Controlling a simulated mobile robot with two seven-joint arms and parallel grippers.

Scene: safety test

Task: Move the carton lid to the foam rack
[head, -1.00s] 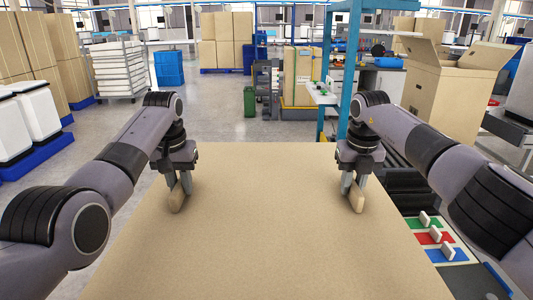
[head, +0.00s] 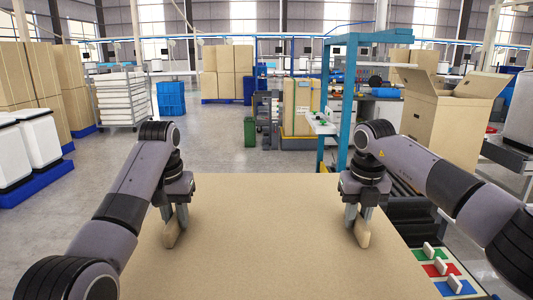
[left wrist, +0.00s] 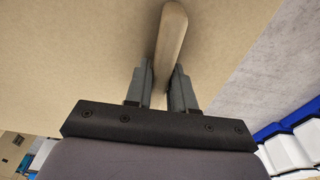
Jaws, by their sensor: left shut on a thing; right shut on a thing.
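The carton lid (head: 270,240) is a large flat tan cardboard panel in front of me in the head view, with a light wooden-looking handle at each side. My left gripper (head: 173,222) is shut on the left handle (head: 170,238). In the left wrist view the left gripper (left wrist: 160,85) has its fingers on either side of this handle (left wrist: 171,35). My right gripper (head: 358,222) is shut on the right handle (head: 361,238). I cannot clearly pick out the foam rack.
An open cardboard box (head: 447,118) stands at the right. Below it, a panel with green, red and blue pads (head: 438,268) lies by the lid's right edge. A teal frame (head: 345,110) stands behind the lid. White bins (head: 35,145) are at the left; grey floor is clear between.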

